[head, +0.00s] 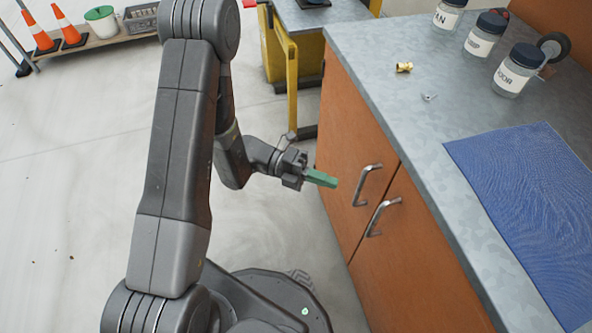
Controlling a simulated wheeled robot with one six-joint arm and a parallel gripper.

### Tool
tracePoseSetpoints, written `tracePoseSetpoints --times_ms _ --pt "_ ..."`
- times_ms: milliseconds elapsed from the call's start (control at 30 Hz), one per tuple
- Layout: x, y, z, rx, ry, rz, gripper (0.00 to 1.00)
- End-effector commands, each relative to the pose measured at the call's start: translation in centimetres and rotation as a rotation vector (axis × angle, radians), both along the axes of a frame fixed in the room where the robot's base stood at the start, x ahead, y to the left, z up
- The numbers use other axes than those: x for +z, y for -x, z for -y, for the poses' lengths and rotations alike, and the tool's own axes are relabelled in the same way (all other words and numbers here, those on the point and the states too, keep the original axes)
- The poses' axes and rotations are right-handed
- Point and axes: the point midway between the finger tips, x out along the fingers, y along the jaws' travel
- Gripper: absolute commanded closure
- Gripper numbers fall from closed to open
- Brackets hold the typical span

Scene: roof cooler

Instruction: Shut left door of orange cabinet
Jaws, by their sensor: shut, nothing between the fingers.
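The orange cabinet stands at the right under a grey metal top. Its left door (347,137) is the farther one, with a silver bar handle (366,185) near the seam. It looks flush or nearly flush with the front; a small gap cannot be ruled out. The right door (415,270) is nearer and has a matching handle (381,217). My gripper (322,179), with green fingers, is shut and empty. It is in front of the left door, left of its handle. I cannot tell whether the fingertips touch the door.
The countertop (385,50) holds several labelled jars (513,72), a brass fitting (404,67) and a blue mat (535,205). A yellow-framed bench (280,50) stands beyond the cabinet. Orange cones (68,28) are at the back left. The floor at left is clear.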

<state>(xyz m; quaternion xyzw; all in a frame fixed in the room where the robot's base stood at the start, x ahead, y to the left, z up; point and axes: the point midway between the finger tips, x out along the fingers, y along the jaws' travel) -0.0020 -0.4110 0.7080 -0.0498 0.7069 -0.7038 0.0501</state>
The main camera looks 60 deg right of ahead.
Motion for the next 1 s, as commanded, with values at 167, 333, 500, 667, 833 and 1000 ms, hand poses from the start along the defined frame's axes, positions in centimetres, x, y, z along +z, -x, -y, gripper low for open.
tracePoseSetpoints --times_ms 167,333,500,667,833,1000 --pt "0.0 -3.2 -0.7 0.005 0.0 0.001 1.0" --pt "0.0 -5.7 -1.3 0.004 -0.001 0.0 1.0" --pt "0.0 -7.1 -1.7 0.002 -0.002 0.0 1.0" --pt "-0.1 -7.6 -1.8 0.0 -0.002 0.001 1.0" --pt "-0.1 -7.6 -1.8 0.0 -0.002 0.001 1.0" --pt "-0.1 -7.5 -1.8 -0.001 -0.002 0.0 1.0"
